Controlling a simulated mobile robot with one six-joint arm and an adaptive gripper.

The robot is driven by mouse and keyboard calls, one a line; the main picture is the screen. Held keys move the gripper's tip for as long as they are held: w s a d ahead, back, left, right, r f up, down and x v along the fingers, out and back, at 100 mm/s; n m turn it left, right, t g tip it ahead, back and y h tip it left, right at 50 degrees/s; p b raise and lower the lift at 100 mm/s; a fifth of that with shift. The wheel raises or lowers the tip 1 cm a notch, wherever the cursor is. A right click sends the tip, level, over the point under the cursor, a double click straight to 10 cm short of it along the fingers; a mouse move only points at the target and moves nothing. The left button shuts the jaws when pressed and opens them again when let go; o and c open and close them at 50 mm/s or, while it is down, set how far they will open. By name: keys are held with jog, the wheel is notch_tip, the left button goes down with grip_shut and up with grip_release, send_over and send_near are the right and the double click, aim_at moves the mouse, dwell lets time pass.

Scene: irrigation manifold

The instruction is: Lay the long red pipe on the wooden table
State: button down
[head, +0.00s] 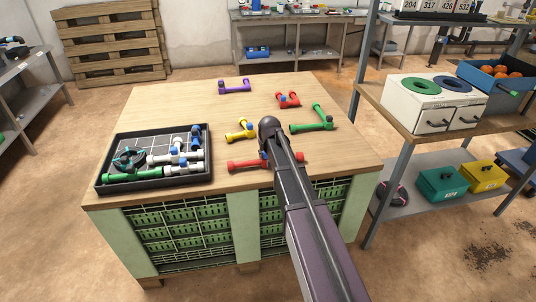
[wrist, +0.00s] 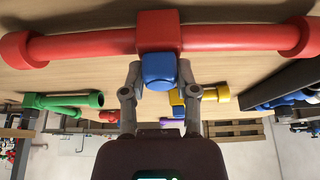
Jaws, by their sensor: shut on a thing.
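The long red pipe (head: 245,164) is over the front part of the wooden table (head: 200,110), lying crosswise; my arm hides part of it in the head view. In the wrist view the red pipe (wrist: 90,44) spans nearly the whole picture, with a red block and a blue knob (wrist: 158,70) at its middle. My gripper (wrist: 160,82) has its two fingers on either side of the blue knob and is shut on it. The table surface is close behind the pipe; I cannot tell whether they touch.
A black tray (head: 102,178) with pipe parts sits at the table's left. A yellow pipe (head: 241,130), a green pipe (head: 310,126), a short red pipe (head: 288,100) and a purple pipe (head: 235,87) lie on the table. A shelf (head: 400,120) stands right. The table's middle-left is clear.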

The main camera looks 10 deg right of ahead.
jog(key=shift+f, duration=0.15)
jog(key=shift+c, duration=1.8)
grip_release()
jog(key=p+v, duration=1.1)
jog(key=v, duration=0.1)
jog(key=s+f+g, duration=0.1)
jog(key=s+g, duration=0.3)
jog(key=s, duration=2)
jog(key=shift+s+d+g, duration=0.25)
jog(key=shift+d+g, duration=0.05)
jog(key=shift+d, duration=0.1)
